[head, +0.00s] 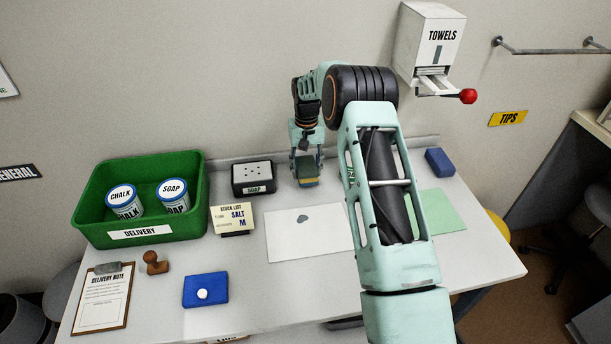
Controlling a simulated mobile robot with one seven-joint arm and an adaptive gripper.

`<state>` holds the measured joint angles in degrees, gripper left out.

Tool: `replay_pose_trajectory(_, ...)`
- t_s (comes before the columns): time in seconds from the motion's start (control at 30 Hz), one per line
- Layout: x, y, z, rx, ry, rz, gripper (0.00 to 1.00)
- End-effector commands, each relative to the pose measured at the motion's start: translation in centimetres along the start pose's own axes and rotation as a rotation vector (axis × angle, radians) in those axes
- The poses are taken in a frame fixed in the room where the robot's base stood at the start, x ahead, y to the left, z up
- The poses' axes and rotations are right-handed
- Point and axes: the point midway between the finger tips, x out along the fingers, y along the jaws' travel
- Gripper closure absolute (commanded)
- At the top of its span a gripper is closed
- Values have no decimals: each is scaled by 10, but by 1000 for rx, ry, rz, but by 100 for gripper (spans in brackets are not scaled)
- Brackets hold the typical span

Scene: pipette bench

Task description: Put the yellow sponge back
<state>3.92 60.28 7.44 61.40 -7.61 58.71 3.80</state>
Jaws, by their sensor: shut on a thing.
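My gripper (307,167) is at the back of the bench, pointing down, shut on the yellow sponge (309,182). The sponge shows a yellow lower part and a darker greenish upper part between the fingers. It is just behind the white sheet (290,246), which carries a grey-blue spot (303,219). I cannot tell whether the sponge touches the bench. A green sheet (444,212) lies to the right, partly hidden behind my arm.
A black soap box (253,178) stands left of my gripper, with a stock-list card (231,216) in front. A green delivery crate (92,215) holds two tubs. A blue block (440,161) sits at the back right. A blue pad (205,290), stamp (154,263) and clipboard (102,298) lie front left. The towel dispenser (420,45) hangs above.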

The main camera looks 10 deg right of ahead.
Motion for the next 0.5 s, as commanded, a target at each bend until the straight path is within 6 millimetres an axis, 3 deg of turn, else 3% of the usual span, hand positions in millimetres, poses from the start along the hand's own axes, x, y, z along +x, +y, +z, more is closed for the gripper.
replay_pose_trajectory(0.13, 7, -3, -5, -1, -1, 0, 84)
replay_pose_trajectory(0.3, 33, -2, -4, 0, -3, 0, 84)
replay_pose_trajectory(0.5, 37, -2, -4, -1, 0, 0, 84)
